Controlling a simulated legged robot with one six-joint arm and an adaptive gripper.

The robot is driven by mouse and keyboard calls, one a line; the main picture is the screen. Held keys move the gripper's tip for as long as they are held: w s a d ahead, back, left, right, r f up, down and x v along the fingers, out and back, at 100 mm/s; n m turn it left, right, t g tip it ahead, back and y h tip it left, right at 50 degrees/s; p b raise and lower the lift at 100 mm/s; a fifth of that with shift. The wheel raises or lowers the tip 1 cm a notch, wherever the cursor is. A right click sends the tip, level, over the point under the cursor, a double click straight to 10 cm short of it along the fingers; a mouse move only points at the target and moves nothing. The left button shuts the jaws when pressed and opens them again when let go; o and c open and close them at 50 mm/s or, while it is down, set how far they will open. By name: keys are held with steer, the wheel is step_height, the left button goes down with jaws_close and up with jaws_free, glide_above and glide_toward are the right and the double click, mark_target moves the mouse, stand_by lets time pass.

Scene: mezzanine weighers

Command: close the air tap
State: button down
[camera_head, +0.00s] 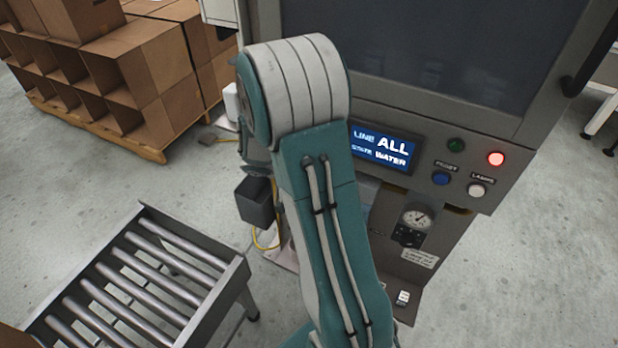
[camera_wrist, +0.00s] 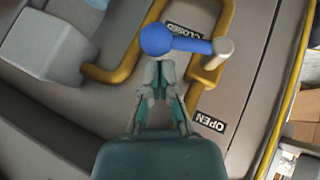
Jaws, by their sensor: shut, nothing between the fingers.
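The air tap shows in the wrist view as a blue lever (camera_wrist: 190,46) with a round blue knob (camera_wrist: 157,39) at its left end. Its right end meets a pale round cap (camera_wrist: 222,50) by the yellow pipe (camera_wrist: 228,18). The lever lies across the picture just below the CLOSED label (camera_wrist: 184,31), partly covering it. The OPEN label (camera_wrist: 209,122) is lower right, clear of the lever. My gripper (camera_wrist: 162,66) is shut and empty, its tips just below the knob; I cannot tell if they touch. In the head view my arm hides the tap and gripper.
The weigher cabinet's display (camera_head: 380,147) reads LINE ALL, STATE WATER. A red lamp (camera_head: 495,158) is lit beside it, above a pressure gauge (camera_head: 417,219). A roller conveyor (camera_head: 140,280) stands at lower left, with cardboard boxes (camera_head: 150,65) on a pallet behind.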

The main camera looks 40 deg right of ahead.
steer(key=shift+s+d+f, duration=0.1)
steer(key=shift+s+f, duration=0.1)
steer(key=shift+s, duration=0.05)
steer(key=shift+s+d+f+t, duration=0.1)
steer(key=shift+s+f+t, duration=0.15)
steer(key=shift+t, duration=0.15)
steer(key=shift+s+f, duration=0.1)
steer(key=shift+f, duration=0.1)
steer(key=shift+r, duration=0.9)
